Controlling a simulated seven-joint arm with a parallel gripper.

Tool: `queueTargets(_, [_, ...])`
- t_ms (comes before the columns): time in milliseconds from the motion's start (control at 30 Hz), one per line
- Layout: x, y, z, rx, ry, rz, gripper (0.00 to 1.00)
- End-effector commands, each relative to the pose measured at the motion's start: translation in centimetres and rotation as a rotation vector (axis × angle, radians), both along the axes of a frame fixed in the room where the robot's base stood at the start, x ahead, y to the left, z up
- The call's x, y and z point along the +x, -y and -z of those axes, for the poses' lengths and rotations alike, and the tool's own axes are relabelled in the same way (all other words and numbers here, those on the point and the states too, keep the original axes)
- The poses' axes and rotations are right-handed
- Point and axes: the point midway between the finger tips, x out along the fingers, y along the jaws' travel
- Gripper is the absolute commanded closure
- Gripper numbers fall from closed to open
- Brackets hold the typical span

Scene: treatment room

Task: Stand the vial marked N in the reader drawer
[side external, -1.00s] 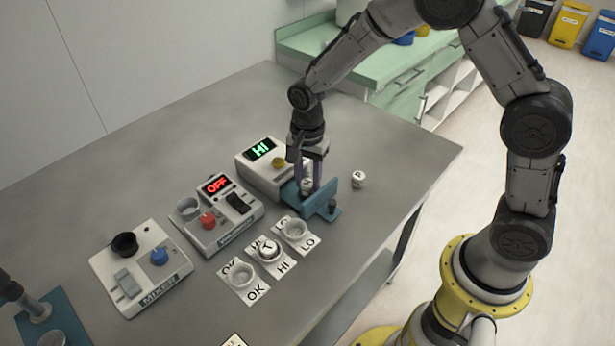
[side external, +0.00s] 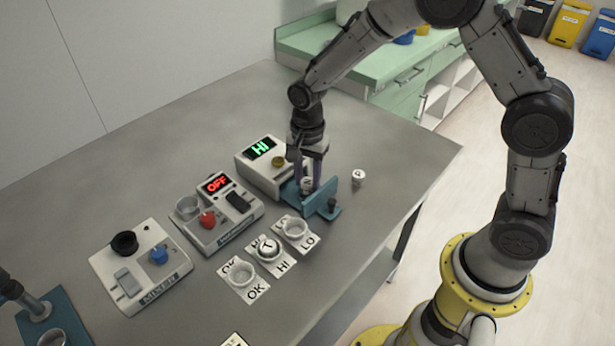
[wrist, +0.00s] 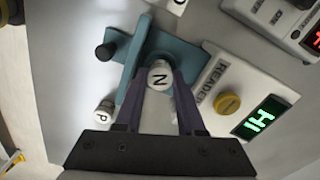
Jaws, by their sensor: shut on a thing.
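The vial marked N (wrist: 160,75) has a white lid and stands between the fingertips of my gripper (wrist: 162,77), which is shut on it. In the side external view, the vial (side external: 307,185) and my gripper (side external: 308,182) are at the teal reader drawer (side external: 326,201), which is pulled out in front of the reader. The drawer (wrist: 175,47) also shows around the vial in the wrist view. I cannot tell whether the vial's base touches the drawer floor.
A vial marked P (side external: 358,178) stands on the table right of the drawer. A vial marked T (side external: 268,248) sits on the HI card, between the OK and LO cards with empty rings. A device reading OFF (side external: 222,215) and a mixer (side external: 140,265) stand to the left.

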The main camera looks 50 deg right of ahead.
Motion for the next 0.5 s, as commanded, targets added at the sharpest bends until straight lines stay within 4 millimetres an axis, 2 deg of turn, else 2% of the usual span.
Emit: queueTargets(500, [0.02, -0.01, 0.81, 0.0, 0.0, 0.0, 1.0])
